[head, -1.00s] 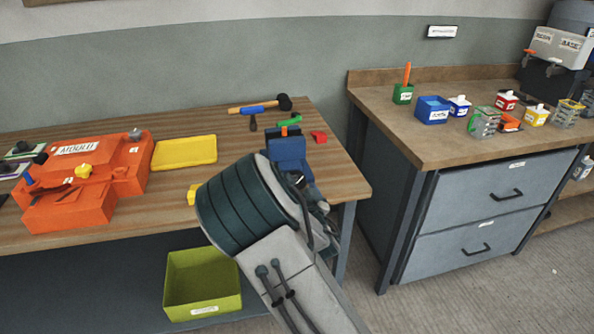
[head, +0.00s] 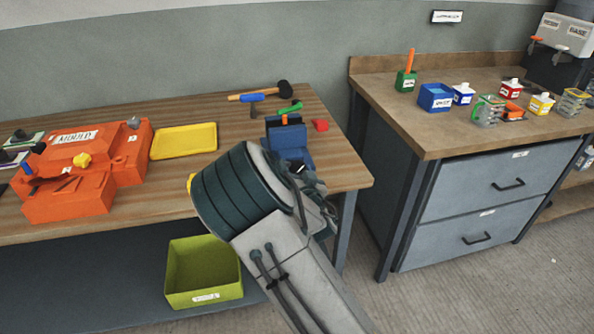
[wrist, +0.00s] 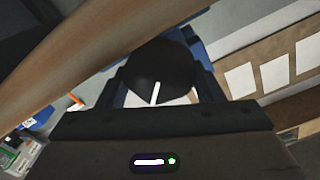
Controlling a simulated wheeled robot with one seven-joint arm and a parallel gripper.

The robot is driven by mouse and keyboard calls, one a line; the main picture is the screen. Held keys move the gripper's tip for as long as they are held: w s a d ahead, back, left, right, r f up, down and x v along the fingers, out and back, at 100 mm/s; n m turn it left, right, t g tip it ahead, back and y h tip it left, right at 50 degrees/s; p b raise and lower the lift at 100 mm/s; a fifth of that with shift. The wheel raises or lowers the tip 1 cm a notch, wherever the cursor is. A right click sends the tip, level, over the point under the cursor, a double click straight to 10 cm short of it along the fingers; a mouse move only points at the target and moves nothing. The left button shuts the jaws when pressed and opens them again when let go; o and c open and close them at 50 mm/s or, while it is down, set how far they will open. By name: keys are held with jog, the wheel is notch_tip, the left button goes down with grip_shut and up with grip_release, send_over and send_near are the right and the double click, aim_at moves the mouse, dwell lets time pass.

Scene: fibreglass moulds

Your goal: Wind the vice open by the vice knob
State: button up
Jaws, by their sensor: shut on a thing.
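The blue vice (head: 287,138) stands near the right end of the wooden bench in the head view, partly hidden behind my arm. Its blue body also shows behind the knob in the wrist view (wrist: 198,52). The dark round vice knob (wrist: 160,66) has a white line on its face, which stands nearly upright, leaning slightly right. My gripper (wrist: 163,82) is shut on the knob, with one finger on each side. In the head view my arm hides the knob and my fingertips. A small orange piece shows at the vice's top; I cannot tell whether the jaws touch it.
Behind the vice lie a green tool (head: 290,107) and a hammer (head: 262,94); a red block (head: 320,125) is at its right. A yellow tray (head: 184,141) and orange mould (head: 85,170) are left. A green bin (head: 203,272) sits below. A drawer cabinet (head: 480,205) stands right.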

jog(key=shift+f+n+b, duration=0.25)
jog(key=shift+n+b, duration=0.15)
jog(key=shift+b, duration=0.8)
jog(key=shift+n+b, duration=0.4)
jog(key=shift+b, duration=0.7)
jog(key=n+b, duration=0.2)
jog(key=b, duration=0.1)
jog(key=shift+a+n+b, duration=0.1)
jog(key=shift+n+b, duration=0.2)
jog(key=n+b, duration=0.3)
jog(key=n, duration=0.1)
jog(key=shift+s+a, duration=0.1)
jog(key=shift+a, duration=0.1)
jog(key=shift+a+r+n+b, duration=0.1)
jog(key=shift+n+b, duration=1.25)
jog(key=shift+n, duration=0.75)
jog(key=o, duration=1)
